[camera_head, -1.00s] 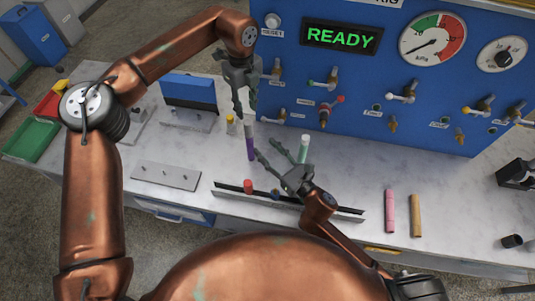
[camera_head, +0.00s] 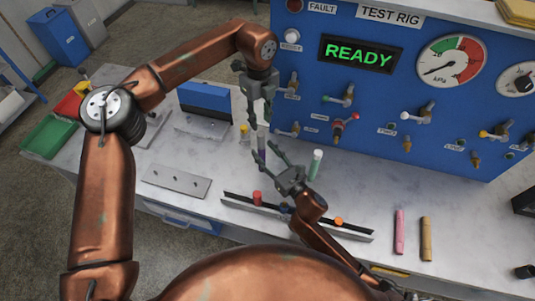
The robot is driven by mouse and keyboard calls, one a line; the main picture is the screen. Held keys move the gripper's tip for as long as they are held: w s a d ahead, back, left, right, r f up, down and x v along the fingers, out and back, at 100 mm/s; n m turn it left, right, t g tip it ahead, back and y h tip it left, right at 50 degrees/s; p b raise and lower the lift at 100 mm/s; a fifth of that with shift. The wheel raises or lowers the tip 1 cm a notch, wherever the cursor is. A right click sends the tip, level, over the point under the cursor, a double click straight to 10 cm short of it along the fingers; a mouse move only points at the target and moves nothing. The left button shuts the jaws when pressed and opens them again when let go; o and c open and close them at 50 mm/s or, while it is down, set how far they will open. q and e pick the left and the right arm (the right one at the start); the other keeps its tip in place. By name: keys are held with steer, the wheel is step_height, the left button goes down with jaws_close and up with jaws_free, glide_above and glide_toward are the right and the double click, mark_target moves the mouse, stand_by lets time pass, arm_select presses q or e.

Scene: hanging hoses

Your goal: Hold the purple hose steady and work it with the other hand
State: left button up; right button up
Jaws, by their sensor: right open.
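The purple hose (camera_head: 261,156) is a thin upright tube with a paler upper end, near the middle of the bench in the head view. My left gripper (camera_head: 260,124) points down from above, its fingers closed about the hose's pale upper end; the grip itself is small and partly hidden. My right gripper (camera_head: 263,147) reaches up from the lower right. Its fingers are spread, with the tips close to the purple part of the hose. I cannot tell whether they touch it.
A green hose with a white top (camera_head: 315,165) stands just to the right, and a yellow-topped piece (camera_head: 244,133) to the left. A low rail (camera_head: 240,204) lies in front. The blue test rig (camera_head: 330,85) with valves rises behind. Pink (camera_head: 399,231) and yellow (camera_head: 426,238) rods lie at right.

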steer(key=c, duration=1.1)
steer(key=o, duration=1.1)
steer(key=v, duration=1.2)
